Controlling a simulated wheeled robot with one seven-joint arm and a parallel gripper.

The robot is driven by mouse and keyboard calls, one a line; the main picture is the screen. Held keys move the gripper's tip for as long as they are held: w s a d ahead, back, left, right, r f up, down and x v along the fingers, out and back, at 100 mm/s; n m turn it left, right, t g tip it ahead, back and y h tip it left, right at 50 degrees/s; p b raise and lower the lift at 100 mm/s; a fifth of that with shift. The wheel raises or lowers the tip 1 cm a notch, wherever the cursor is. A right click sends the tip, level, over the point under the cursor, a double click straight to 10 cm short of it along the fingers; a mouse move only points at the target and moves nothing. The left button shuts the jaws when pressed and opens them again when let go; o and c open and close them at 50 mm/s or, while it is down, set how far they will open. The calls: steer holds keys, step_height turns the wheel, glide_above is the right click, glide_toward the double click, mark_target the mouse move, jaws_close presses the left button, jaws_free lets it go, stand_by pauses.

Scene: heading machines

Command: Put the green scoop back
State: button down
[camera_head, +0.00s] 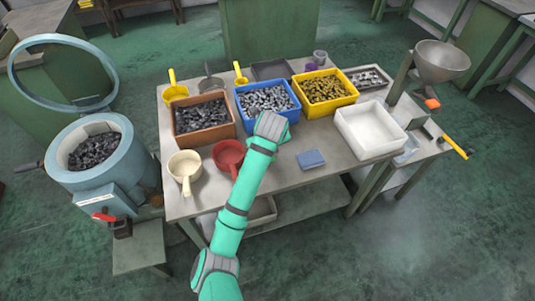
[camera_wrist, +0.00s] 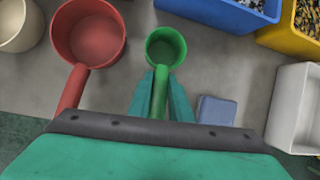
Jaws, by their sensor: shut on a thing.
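The green scoop (camera_wrist: 166,46) shows in the wrist view, its round cup pointing away from me and its handle running back between my fingers. My gripper (camera_wrist: 161,88) is shut on that handle. Whether the scoop touches the table or hangs just above it, I cannot tell. In the head view my arm reaches over the table's front part, and my wrist hides most of the gripper and scoop. The red scoop (camera_wrist: 92,38) lies left of the green one; it also shows in the head view (camera_head: 228,155). A small blue block (camera_wrist: 215,110) lies to the right.
Brown (camera_head: 203,131), blue (camera_head: 268,115) and yellow (camera_head: 325,109) bins of parts stand in a row behind my gripper. A white empty tray (camera_head: 370,129) is at right. A cream scoop (camera_head: 185,165) is at front left. Yellow scoops (camera_head: 174,91) stand behind the bins.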

steer(key=shift+w+d+f, duration=0.1)
steer(key=shift+w+f, duration=0.15)
steer(key=shift+f, duration=1.75)
steer(key=c, duration=1.6)
jaws_free()
